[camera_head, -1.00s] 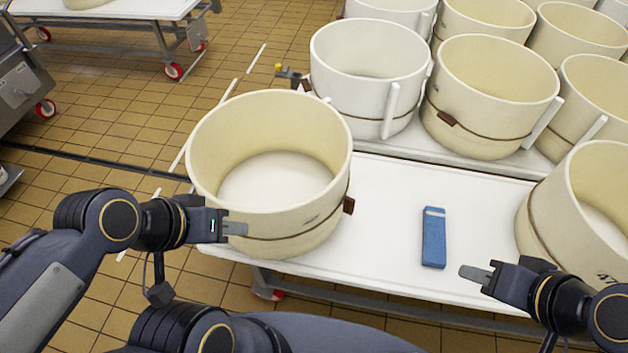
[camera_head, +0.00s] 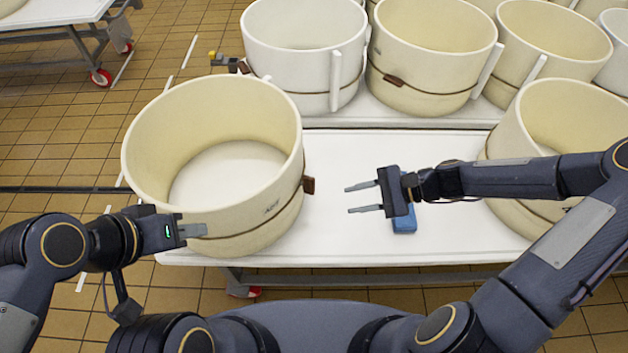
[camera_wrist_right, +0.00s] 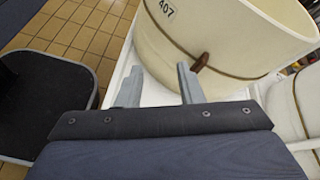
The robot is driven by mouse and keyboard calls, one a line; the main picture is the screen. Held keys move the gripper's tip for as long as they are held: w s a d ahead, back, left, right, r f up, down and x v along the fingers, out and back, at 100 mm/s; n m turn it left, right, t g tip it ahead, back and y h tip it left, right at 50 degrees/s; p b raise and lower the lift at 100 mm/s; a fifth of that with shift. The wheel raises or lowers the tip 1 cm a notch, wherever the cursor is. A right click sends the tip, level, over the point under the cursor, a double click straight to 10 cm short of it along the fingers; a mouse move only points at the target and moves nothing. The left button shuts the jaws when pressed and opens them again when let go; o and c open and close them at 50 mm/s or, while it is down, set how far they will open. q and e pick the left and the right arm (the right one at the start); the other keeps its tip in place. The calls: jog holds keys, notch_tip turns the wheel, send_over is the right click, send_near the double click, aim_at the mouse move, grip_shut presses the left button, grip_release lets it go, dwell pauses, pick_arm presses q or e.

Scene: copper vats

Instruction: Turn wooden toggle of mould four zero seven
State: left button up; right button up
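Mould four zero seven (camera_head: 265,190) is the cream round mould at the left of the white table; its number 407 reads clearly in the right wrist view (camera_wrist_right: 195,35). Its brown wooden toggle (camera_head: 308,185) sits on the cord on its right side, and also shows in the right wrist view (camera_wrist_right: 200,62). My right gripper (camera_head: 349,200) is open and empty, its fingers pointing left at the toggle with a gap between. In the right wrist view, the toggle lies just beyond the right-hand finger. My left gripper (camera_head: 195,231) is at the mould's front left side; its fingers overlap in view.
Another cream mould (camera_head: 530,130) stands at the right, behind my right arm. Several moulds fill the table behind. The tabletop between mould and right gripper is clear.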

aim_at(309, 186)
jog(key=w+a+f+m+t+y+b, duration=0.1)
jog(key=w+a+f+m+t+y, duration=0.1)
jog(key=w+f+m+t+y, duration=0.45)
jog(key=a, duration=0.2)
jog(key=w+a+m+g+h, duration=0.1)
jog(key=a, duration=0.2)
jog(key=w+a+r+m+h, duration=0.1)
jog(key=a, duration=0.2)
jog(key=shift+g+h, duration=0.25)
grip_shut()
